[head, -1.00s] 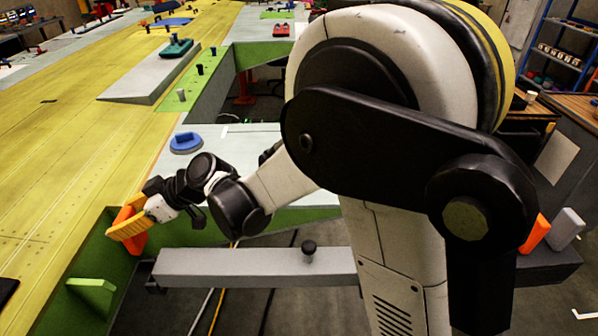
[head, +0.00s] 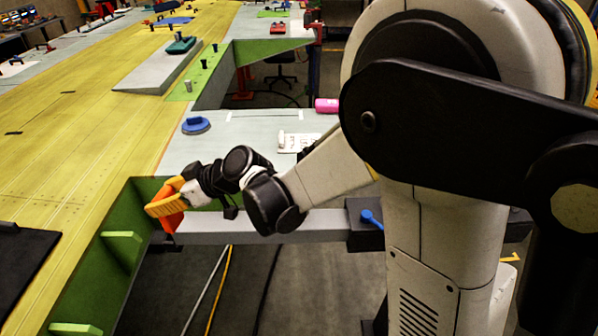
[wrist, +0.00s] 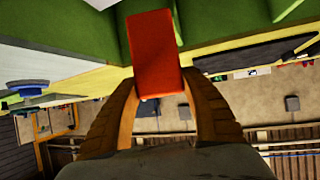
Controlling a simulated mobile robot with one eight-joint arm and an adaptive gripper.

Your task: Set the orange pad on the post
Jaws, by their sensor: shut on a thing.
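My gripper (head: 168,205) has orange-yellow fingers and is shut on the orange pad (wrist: 154,50), a red-orange block. In the head view the pad (head: 168,222) is partly hidden by the fingers. It is held in the air beside the green side wall of the yellow wing panel. Several short posts stand on a green strip farther back, among them a grey post (head: 188,86) and a black post (head: 204,64). I cannot tell which post is the task's. No post shows on the grey beam, which my arm partly covers.
The grey beam (head: 310,222) runs behind my arm to a black block with a blue handle (head: 370,218). A blue disc (head: 195,125) lies on the pale panel. Green ribs (head: 122,245) jut from the side wall (head: 140,200). Open floor (head: 185,295) lies below.

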